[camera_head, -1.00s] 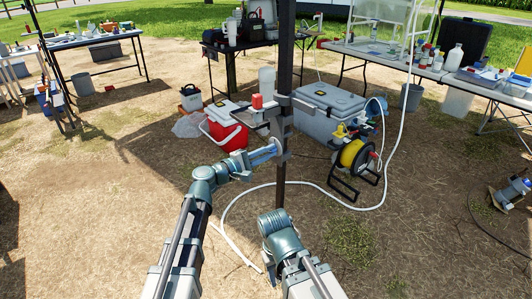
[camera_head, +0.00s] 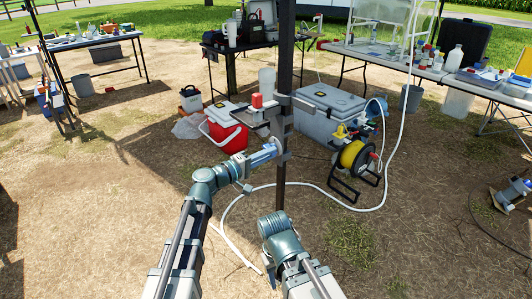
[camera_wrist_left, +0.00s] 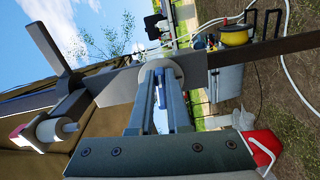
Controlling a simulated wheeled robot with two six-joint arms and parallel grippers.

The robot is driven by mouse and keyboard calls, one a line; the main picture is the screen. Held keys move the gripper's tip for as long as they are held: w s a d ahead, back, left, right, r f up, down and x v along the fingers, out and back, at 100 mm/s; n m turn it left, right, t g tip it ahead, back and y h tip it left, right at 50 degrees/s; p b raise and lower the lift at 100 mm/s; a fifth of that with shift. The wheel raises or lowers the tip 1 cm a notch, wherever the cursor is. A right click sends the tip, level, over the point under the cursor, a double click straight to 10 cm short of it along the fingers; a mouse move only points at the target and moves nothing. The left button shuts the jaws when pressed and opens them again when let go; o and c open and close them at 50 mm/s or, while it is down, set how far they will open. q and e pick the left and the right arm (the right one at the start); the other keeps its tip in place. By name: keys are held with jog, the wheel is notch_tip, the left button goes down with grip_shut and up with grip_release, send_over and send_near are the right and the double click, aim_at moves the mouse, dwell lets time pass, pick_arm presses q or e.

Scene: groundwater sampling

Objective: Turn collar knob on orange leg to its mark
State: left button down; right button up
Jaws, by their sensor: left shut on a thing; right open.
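A dark upright post (camera_head: 284,75) stands in front of me, with a grey collar bracket (camera_head: 278,125) around it. My left gripper (camera_head: 272,150) reaches the bracket's near side. In the left wrist view its two fingers (camera_wrist_left: 159,80) are shut on a pale round knob (camera_wrist_left: 174,71) on the grey bar. The knob's mark cannot be made out, and the fingers cover part of its face. The post looks dark, not orange, here. My right gripper (camera_head: 270,270) is low beside its forearm, mostly hidden, apart from the post, and open.
A small shelf on the post holds a red-capped item (camera_head: 257,101). A red cooler (camera_head: 224,128), a grey cooler (camera_head: 326,112) and a yellow reel (camera_head: 353,155) stand behind. A white hose (camera_head: 305,184) curves over the ground. The ground at right is mostly clear.

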pick_arm(q)
jog(key=m, duration=0.5)
jog(key=shift+w+a+f+m+b, duration=0.1)
jog(key=shift+a+f+m+b, duration=0.05)
jog(key=shift+f+m+b, duration=0.2)
jog(key=shift+w+a+f+m+b, duration=0.1)
jog(key=shift+m, duration=0.85)
jog(key=shift+w+a+f+m+b, duration=0.1)
jog(key=shift+f+m, duration=0.05)
jog(key=shift+m, duration=0.8)
jog(key=shift+w+f+m+b, duration=0.1)
jog(key=shift+m, duration=0.85)
jog(key=m, duration=0.5)
jog(key=shift+w+a, duration=0.2)
jog(key=shift+w, duration=0.1)
